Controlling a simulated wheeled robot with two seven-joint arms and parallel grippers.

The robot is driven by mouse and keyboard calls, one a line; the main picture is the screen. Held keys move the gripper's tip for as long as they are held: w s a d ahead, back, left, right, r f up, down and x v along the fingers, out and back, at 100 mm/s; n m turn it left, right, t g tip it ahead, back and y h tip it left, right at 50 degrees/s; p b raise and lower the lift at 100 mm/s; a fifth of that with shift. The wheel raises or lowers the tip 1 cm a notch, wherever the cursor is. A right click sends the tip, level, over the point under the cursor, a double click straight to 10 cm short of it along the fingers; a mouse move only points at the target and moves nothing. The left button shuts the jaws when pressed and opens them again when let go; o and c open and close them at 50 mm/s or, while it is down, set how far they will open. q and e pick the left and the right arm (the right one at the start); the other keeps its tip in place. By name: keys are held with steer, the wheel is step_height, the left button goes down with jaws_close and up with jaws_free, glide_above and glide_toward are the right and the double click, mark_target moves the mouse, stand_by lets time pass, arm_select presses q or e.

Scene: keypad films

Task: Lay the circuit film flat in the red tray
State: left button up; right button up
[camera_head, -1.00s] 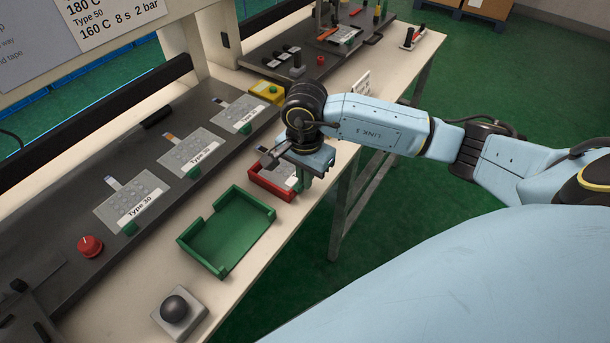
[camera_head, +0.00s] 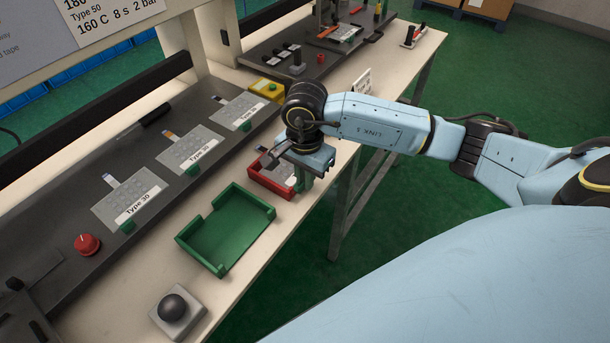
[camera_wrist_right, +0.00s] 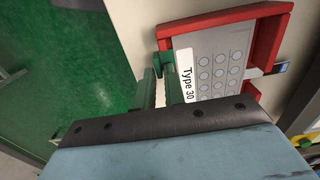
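The red tray (camera_head: 258,184) sits on the bench's front strip, partly hidden under my right gripper (camera_head: 298,172). It also shows in the right wrist view (camera_wrist_right: 232,17). The circuit film (camera_wrist_right: 215,60), grey with round keys and a "Type 30" label, lies within the tray's walls there, its tail reaching past the far wall. A small green tab (camera_wrist_right: 164,63) stands at its label end. My right gripper's fingers (camera_wrist_right: 161,82) are close together at this tab and look shut on it. My left gripper is not in view.
A green tray (camera_head: 228,238) stands empty beside the red one. Several similar films (camera_head: 190,150) lie on the dark strip behind, with a red knob (camera_head: 87,244). A grey block with a black ball button (camera_head: 177,311) is in front. A yellow box (camera_head: 266,90) stands behind the gripper.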

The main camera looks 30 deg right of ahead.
steer(key=o, duration=0.3)
steer(key=shift+o, duration=0.2)
